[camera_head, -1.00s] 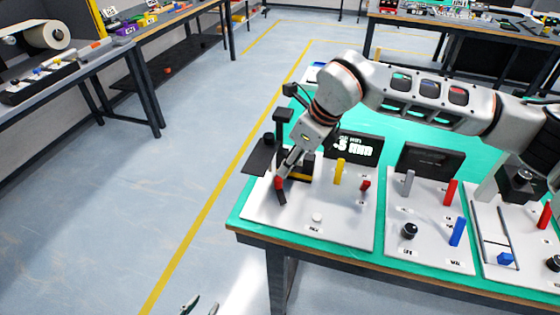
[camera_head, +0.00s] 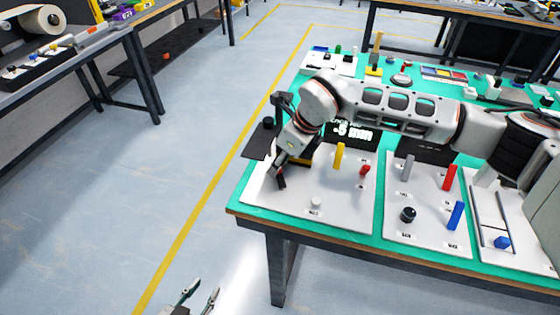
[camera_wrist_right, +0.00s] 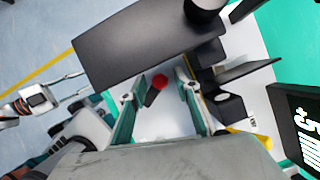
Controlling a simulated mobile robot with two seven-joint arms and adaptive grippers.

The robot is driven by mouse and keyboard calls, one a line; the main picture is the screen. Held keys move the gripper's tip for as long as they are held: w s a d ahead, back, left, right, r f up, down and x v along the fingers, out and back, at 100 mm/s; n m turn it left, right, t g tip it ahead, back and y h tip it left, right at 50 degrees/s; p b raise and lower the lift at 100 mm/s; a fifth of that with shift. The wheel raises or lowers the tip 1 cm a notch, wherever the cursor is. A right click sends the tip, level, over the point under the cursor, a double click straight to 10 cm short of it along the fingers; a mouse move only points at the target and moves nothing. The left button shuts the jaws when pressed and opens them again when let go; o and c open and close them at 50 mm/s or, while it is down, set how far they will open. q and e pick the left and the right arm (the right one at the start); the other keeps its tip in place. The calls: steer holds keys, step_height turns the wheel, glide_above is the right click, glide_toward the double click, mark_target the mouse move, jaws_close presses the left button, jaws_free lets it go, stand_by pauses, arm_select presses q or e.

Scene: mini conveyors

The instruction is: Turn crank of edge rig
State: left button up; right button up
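The edge rig is the leftmost white board (camera_head: 345,208) on the teal table, with a black post, a dark plate (camera_head: 257,143) and a lit display (camera_head: 352,133). Its crank shows as a dark piece (camera_head: 282,182) at the board's left side, partly hidden by my right gripper (camera_head: 279,168).
The rig board also carries a yellow lever (camera_head: 339,156), a small red lever (camera_head: 364,169) and a white knob (camera_head: 316,202). Another board (camera_head: 425,225) with levers and a black knob stands to the right.

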jaws_close()
steer(key=shift+d+r+m+p, duration=0.15)
steer(key=shift+d+m+p, duration=0.25)
steer(key=shift+m, duration=0.3)
steer(key=shift+d+m+t+h+p, duration=0.15)
steer(key=shift+m+t+h+p, duration=0.25)
steer(key=shift+m, duration=0.3)
steer(key=shift+s+d+m+t+h, duration=0.1)
steer(key=shift+d+m+t+h, duration=0.15)
steer(key=shift+m, duration=0.55)
steer(key=shift+d+m+t+h, duration=0.15)
steer(key=shift+d+m+h, duration=0.1)
steer(key=shift+m, duration=0.55)
steer(key=shift+o, duration=1.2)
jaws_free()
